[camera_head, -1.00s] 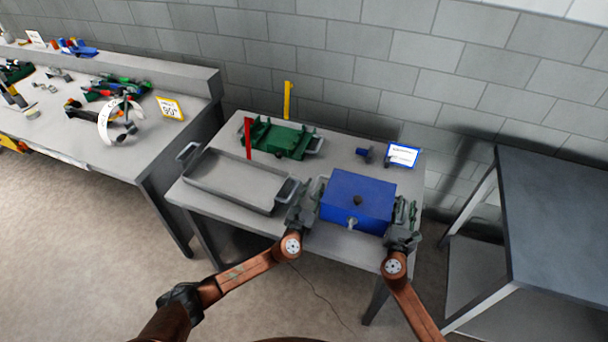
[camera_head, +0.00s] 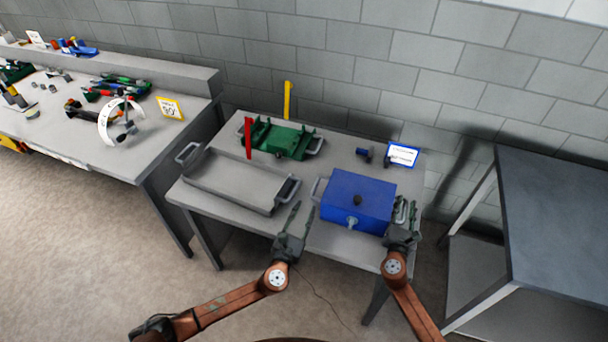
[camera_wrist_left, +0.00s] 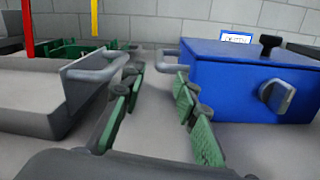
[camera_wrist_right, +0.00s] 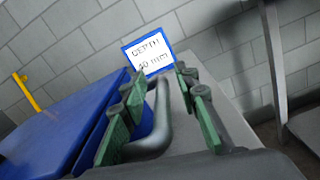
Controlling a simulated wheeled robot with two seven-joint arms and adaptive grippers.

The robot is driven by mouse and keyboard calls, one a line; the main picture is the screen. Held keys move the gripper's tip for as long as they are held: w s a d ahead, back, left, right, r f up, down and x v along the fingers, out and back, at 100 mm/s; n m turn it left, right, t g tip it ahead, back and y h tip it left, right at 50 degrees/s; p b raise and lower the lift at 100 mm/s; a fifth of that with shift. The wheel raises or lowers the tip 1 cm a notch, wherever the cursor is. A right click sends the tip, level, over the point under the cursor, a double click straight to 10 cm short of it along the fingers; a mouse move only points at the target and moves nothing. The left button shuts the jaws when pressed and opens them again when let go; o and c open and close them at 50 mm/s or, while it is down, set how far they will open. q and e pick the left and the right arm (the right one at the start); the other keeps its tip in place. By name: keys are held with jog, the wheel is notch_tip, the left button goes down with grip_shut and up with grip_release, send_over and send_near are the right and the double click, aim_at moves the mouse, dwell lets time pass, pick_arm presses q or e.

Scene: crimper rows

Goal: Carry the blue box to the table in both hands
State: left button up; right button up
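The blue box (camera_head: 357,192) sits on the grey table (camera_head: 225,209), with a dark knob on its lid, a grey knob on its front and a grey bar handle on each side. My left gripper (camera_head: 304,206) is open and empty, in front and to the left of the box. In the left wrist view the box's left handle (camera_wrist_left: 168,60) is ahead and right, clear of the fingers. My right gripper (camera_head: 404,212) is at the box's right side. In the right wrist view its open fingers (camera_wrist_right: 160,78) stand either side of the right handle (camera_wrist_right: 158,125), with gaps visible.
A grey handled tray (camera_head: 232,180) lies left of the box, with a green container (camera_head: 280,139) behind it. A red post (camera_head: 248,138) and a yellow post (camera_head: 287,100) rise nearby. A blue-edged sign (camera_head: 403,155) stands behind the box. A darker table (camera_head: 560,210) at right looks empty.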

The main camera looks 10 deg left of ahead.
pick_arm(q)
jog(key=shift+s+a, duration=0.1)
jog(key=shift+s, duration=0.45)
pick_arm(e)
jog(key=shift+s, duration=0.15)
jog(key=s, duration=0.4)
jog(key=s+a, duration=0.1)
jog(key=s, duration=0.6)
jog(key=shift+s+a+f, duration=0.15)
jog(key=shift+s, duration=0.15)
pick_arm(q)
jog(key=shift+s, duration=0.1)
pick_arm(e)
jog(key=shift+s, duration=0.1)
